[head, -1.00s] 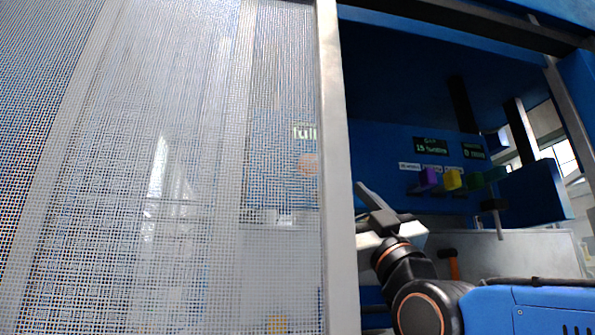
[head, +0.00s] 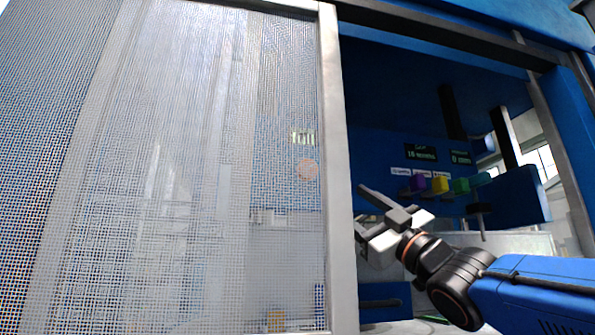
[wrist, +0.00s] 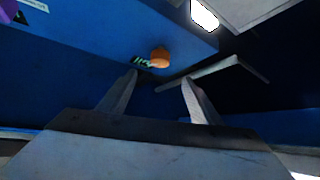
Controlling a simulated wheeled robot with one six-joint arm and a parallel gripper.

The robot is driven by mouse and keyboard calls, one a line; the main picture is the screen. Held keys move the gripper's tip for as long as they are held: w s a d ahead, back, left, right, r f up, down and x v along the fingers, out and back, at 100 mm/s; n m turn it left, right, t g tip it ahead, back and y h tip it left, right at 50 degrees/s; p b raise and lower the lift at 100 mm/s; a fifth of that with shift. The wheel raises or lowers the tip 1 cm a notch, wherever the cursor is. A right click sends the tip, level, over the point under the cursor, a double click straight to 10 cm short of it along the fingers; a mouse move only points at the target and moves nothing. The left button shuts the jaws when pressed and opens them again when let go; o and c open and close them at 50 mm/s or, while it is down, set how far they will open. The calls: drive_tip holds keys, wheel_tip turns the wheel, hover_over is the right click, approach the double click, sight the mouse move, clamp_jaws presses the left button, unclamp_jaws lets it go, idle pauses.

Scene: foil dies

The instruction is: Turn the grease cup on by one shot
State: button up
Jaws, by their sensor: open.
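The grease cup (head: 307,169) shows as a round orange cap behind the mesh panel in the head view, blurred by the mesh. A lit green sign (head: 303,137) that seems to read "full" is above it. In the wrist view the orange cap (wrist: 159,57) stands on a blue wall, with a green-lettered sign (wrist: 143,63) beside it, partly hidden by a fingertip. My gripper (head: 362,207) is open and empty, just right of the panel's edge post. In the wrist view its fingertips (wrist: 160,77) are spread below the cap in the picture, apart from it.
A mesh panel (head: 180,170) with a metal edge post (head: 335,150) covers the left. The opening on the right holds purple (head: 418,183), yellow (head: 440,184) and green blocks under two displays (head: 420,153). A grey bar (wrist: 220,70) lies near the right finger.

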drive_tip(key=x, duration=1.7)
drive_tip(key=shift+a+r, duration=0.1)
drive_tip(key=shift+a, duration=0.05)
drive_tip(key=c, duration=1)
